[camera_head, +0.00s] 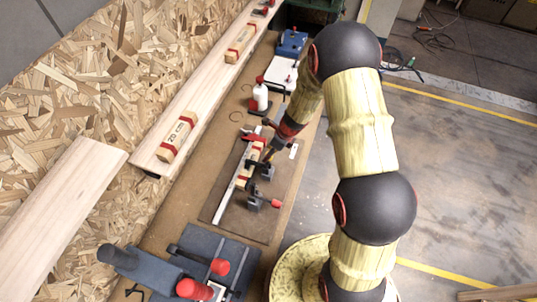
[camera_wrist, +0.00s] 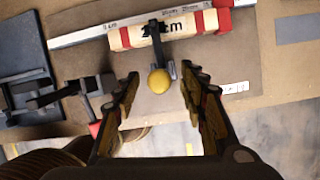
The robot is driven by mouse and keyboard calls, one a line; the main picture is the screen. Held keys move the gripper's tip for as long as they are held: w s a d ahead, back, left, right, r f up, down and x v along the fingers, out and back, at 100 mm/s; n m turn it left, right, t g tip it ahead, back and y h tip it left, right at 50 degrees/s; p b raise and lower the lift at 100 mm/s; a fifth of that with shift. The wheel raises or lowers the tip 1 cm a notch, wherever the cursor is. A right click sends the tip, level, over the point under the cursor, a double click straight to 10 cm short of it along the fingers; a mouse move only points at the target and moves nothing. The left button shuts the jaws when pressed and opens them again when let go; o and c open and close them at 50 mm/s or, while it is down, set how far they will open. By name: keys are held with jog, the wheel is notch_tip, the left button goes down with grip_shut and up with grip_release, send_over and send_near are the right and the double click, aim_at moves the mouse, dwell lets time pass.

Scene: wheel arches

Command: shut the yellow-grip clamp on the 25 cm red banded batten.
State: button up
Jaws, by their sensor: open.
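The red banded batten (camera_wrist: 170,28) lies along a pale measuring strip (camera_wrist: 95,34) in the wrist view, its printed label partly covered. It also shows in the head view (camera_head: 243,178), partly hidden. The yellow-grip clamp (camera_wrist: 159,79) stands at the batten's near side. Its dark arm reaches toward the label, and its round yellow grip faces me. I cannot tell whether its arm presses on the wood. My gripper (camera_wrist: 159,76) is open, with one finger on each side of the yellow grip and gaps visible. In the head view my gripper (camera_head: 268,151) is over the fixture board.
A red-grip clamp (camera_head: 264,202) stands close by on the brown board (camera_head: 235,222). A larger dark clamp (camera_head: 190,265) is at the front. A white bottle (camera_head: 260,97) stands behind. Another banded batten (camera_head: 178,137) lies on the long plank (camera_head: 200,98) to the left.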

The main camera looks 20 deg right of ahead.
jog(key=v, duration=1)
jog(key=s+a+r+n+t+h+b, duration=0.2)
jog(key=s+n+t+h+b, duration=0.1)
jog(key=s+n+b, duration=2.1)
jog(key=shift+s+r+n+b, duration=0.2)
jog(key=shift+s+n+b, duration=0.2)
jog(key=shift+n+b, duration=1.65)
